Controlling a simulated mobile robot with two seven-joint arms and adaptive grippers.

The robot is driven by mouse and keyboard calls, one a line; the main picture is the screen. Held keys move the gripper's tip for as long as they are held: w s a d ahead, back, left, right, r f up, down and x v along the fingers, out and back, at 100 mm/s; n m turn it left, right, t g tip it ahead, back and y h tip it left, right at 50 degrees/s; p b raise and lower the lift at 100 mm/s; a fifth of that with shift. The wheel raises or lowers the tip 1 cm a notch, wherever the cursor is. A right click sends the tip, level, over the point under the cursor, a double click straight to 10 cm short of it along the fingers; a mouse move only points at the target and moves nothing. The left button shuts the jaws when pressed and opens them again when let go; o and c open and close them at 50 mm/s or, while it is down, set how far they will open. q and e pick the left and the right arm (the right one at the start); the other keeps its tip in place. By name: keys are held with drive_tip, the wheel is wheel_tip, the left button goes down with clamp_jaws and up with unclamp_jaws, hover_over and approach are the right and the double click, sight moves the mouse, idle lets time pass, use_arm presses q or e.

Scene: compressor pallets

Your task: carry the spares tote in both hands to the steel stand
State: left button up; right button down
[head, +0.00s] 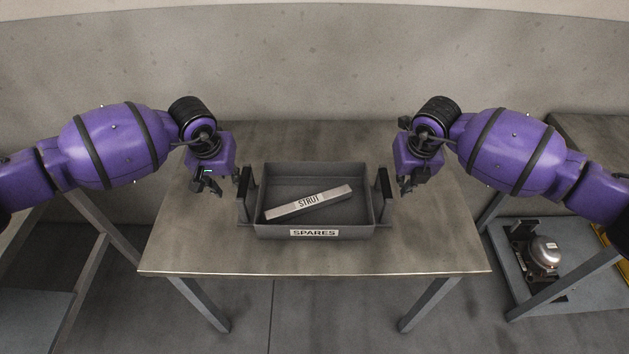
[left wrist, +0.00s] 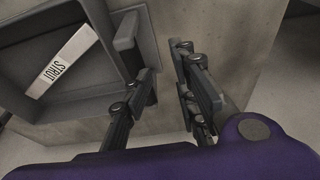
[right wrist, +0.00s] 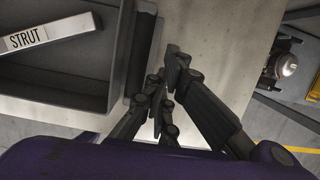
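The grey spares tote (head: 315,232) sits on a metal-topped table (head: 190,250). It has a SPARES label on its front and a dark upright handle at each end. A pale bar marked STRUT (head: 308,202) lies slantwise inside. My left gripper (head: 221,187) is open and empty just left of the left handle (head: 246,190); this handle also shows in the left wrist view (left wrist: 126,32). My right gripper (head: 408,187) is empty just right of the right handle (head: 381,188), its fingers parted by a narrow gap in the right wrist view (right wrist: 166,72). I cannot tell which surface is the steel stand.
A frame with a low grey surface (head: 35,310) stands at the left. At the right, a rack's lower shelf (head: 590,290) carries a silver-domed compressor (head: 543,254). A plain wall is behind the table. The tabletop around the tote is clear.

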use_arm(q)
drive_tip(key=shift+f, duration=0.1)
use_arm(e)
drive_tip(key=c, duration=2.5)
unclamp_jaws()
drive_tip(key=shift+f, duration=0.1)
use_arm(q)
drive_tip(key=shift+a, duration=0.15)
use_arm(e)
drive_tip(key=o, duration=0.6)
drive_tip(key=shift+d, duration=0.15)
drive_tip(key=shift+o, duration=0.2)
use_arm(q)
drive_tip(key=v, duration=0.8)
use_arm(e)
drive_tip(key=v, duration=1.2)
use_arm(q)
drive_tip(key=shift+f, duration=0.1)
use_arm(e)
drive_tip(key=shift+f, duration=0.1)
